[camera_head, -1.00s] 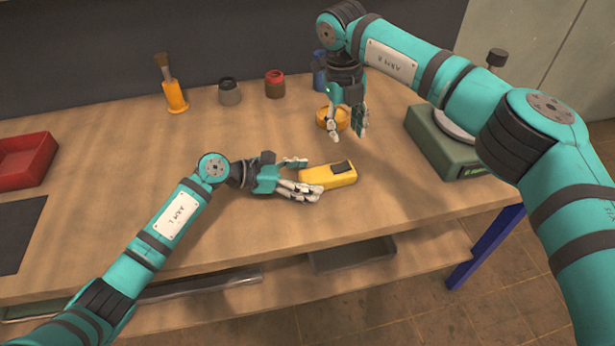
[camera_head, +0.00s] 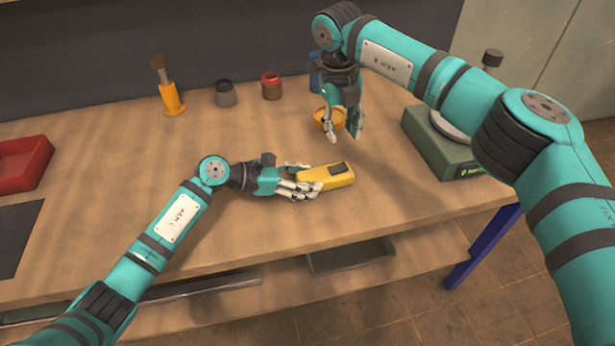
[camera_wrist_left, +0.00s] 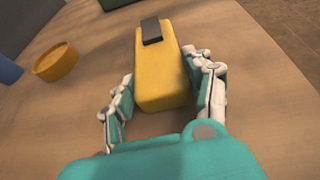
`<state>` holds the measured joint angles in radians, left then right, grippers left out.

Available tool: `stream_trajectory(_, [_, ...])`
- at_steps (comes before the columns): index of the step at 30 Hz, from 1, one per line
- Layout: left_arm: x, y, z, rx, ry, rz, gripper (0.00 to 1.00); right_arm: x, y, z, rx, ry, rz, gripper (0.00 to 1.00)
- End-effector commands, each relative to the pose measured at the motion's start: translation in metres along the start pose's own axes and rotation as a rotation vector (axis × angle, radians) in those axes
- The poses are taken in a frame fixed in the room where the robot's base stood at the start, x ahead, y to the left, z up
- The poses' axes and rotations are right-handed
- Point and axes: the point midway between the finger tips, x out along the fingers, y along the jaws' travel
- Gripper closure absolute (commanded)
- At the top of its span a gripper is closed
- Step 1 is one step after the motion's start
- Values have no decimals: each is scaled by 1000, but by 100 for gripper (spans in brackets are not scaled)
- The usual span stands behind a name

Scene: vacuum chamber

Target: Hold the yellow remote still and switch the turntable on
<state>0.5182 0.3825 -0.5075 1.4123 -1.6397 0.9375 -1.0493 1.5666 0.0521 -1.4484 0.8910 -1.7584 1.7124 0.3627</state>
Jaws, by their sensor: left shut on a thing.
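The yellow remote (camera_head: 337,176) lies on the workbench, with a dark switch block (camera_head: 339,168) on top at its far end. My left gripper (camera_head: 306,184) is shut on the near end of the remote. In the left wrist view, its fingers lie along both sides of the yellow body (camera_wrist_left: 163,80), and the dark block (camera_wrist_left: 151,30) is clear of them. My right gripper (camera_head: 346,138) hangs above the bench behind the remote, with its fingers apart and nothing between them. The turntable seems to be the green box (camera_head: 436,146) with a round metal plate, at the right.
An orange round dish (camera_head: 321,118) stands beside my right gripper. A grey jar (camera_head: 226,94), a red jar (camera_head: 271,87) and an orange-handled brush (camera_head: 171,98) stand at the back. A red tray (camera_head: 24,160) is at the far left. The bench left of centre is clear.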

Motion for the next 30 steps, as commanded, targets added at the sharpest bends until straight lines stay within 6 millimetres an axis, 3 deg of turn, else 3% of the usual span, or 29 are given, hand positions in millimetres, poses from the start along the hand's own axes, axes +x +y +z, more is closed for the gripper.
stream_trajectory(1, [0, 0, 0, 0, 1, 0, 89, 1, 4, 0, 2, -4, 23, 76])
stream_trajectory(4, [0, 0, 0, 0, 1, 0, 89, 3, 29, 4, 24, -34, 157, 89])
stream_trajectory(7, [0, 0, 0, 0, 1, 0, 89, -8, 76, 9, 90, -84, 439, 100])
stream_trajectory(12, [0, 0, 0, 0, 1, 1, 89, -51, 168, 12, 199, -181, 1044, 100])
stream_trajectory(16, [0, 0, 0, 0, 1, 1, 89, -93, 200, 8, 306, -264, 1431, 100])
stream_trajectory(20, [0, 0, 0, 0, 1, 1, 89, -133, 192, 5, 511, -324, 1775, 100])
stream_trajectory(24, [0, 0, 0, 0, 1, 0, 89, -153, 148, 1, 836, -358, 2070, 100])
stream_trajectory(27, [0, 0, 0, 0, 1, 0, 89, -146, 106, -5, 1124, -356, 2215, 100])
stream_trajectory(30, [0, 0, 0, 0, 1, 0, 89, -122, 66, -17, 1447, -330, 2291, 100])
